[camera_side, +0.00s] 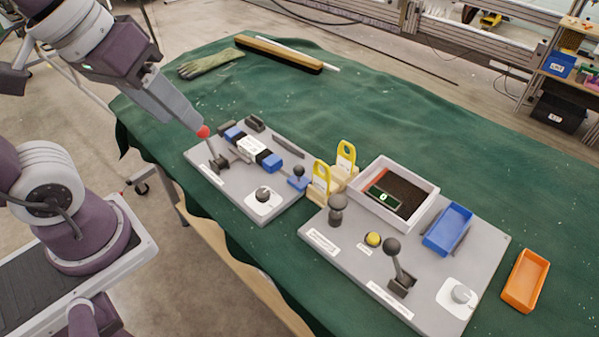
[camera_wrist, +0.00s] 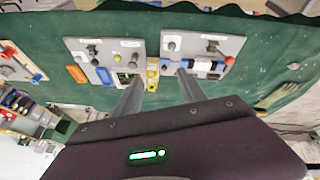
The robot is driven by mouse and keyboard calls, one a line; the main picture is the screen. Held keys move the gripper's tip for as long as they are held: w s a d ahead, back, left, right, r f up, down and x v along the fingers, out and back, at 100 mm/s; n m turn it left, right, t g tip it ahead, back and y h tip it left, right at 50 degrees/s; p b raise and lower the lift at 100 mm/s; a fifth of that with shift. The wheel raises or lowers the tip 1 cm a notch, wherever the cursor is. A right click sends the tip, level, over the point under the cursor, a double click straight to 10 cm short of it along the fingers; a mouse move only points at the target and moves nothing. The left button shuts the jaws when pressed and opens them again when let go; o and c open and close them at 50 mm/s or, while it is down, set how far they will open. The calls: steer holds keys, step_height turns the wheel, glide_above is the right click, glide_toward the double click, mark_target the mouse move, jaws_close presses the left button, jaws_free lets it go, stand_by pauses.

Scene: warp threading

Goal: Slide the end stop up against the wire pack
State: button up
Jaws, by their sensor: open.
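What looks like the wire pack (camera_side: 252,147), a row of blue, black and white blocks, lies on the left grey panel in the side view; it also shows in the wrist view (camera_wrist: 203,66). A blue block with a ball knob (camera_side: 297,181), which may be the end stop, sits apart from the pack's right end. My gripper (camera_side: 198,127) overlaps the red-knobbed lever (camera_side: 207,140) in the side view. In the wrist view my gripper (camera_wrist: 160,76) is open and empty, its fingers apart and the panels well beyond them. The red knob (camera_wrist: 229,60) lies outside the fingers.
Two yellow-handled pieces (camera_side: 345,158) stand between the panels. The right panel (camera_side: 330,225) carries a grey-walled box (camera_side: 366,211), a blue bin (camera_side: 448,229) and a lever (camera_side: 398,270). An orange bin (camera_side: 525,280) is at right. A glove (camera_side: 211,62) and brush (camera_side: 278,54) lie behind.

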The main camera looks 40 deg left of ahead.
steer(key=w+d+f+n+g, duration=0.1)
steer(key=w+f+n+g, duration=0.15)
steer(key=w+n, duration=0.7)
steer(key=n+g+y, duration=0.1)
steer(key=n+y, duration=0.1)
steer(key=n, duration=1.4)
glide_above(298, 167)
steer(key=d, duration=0.2)
step_height(298, 167, down, 18)
steer(key=shift+n+g, duration=0.25)
steer(key=shift+n, duration=0.1)
steer(key=f, duration=0.2)
steer(key=a+f, duration=0.1)
steer(key=f, duration=0.3)
steer(key=shift+a+f, duration=0.3)
steer(key=shift+a, duration=0.05)
steer(key=shift+f, duration=0.35)
jaws_close()
steer(key=shift+a, duration=0.1)
